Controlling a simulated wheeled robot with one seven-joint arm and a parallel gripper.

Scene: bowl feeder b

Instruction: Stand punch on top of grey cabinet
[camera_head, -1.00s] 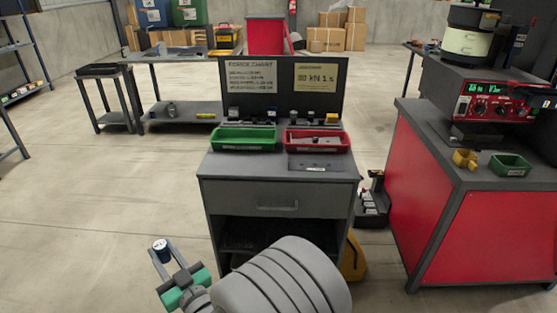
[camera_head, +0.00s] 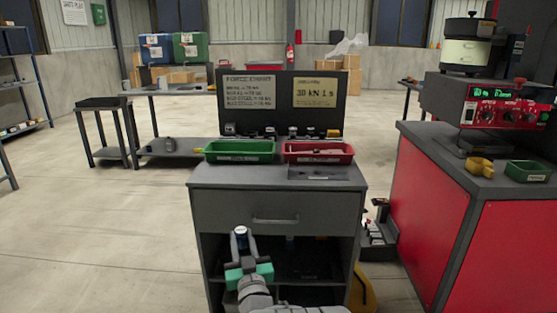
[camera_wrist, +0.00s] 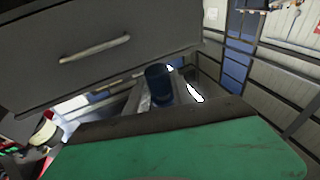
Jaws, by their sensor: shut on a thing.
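The grey cabinet (camera_head: 230,208) stands in the middle of the head view, with a drawer and an open shelf space below it. My gripper (camera_head: 240,242) is in front of the cabinet's drawer, below the level of its top. It is shut on the punch (camera_head: 240,232), a small dark blue cylinder with a pale top, held roughly upright. In the wrist view the punch (camera_wrist: 158,86) shows as a blue cylinder between the fingers, with the cabinet's drawer (camera_wrist: 60,55) close by. The lower end of the punch is hard to see.
On the cabinet top sit a green tray (camera_head: 240,157), a red tray (camera_head: 318,159) and a dark plate (camera_head: 318,172). A sign board (camera_head: 284,118) stands at the back. The top's front left strip is bare. A red bench (camera_head: 430,215) stands to the right.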

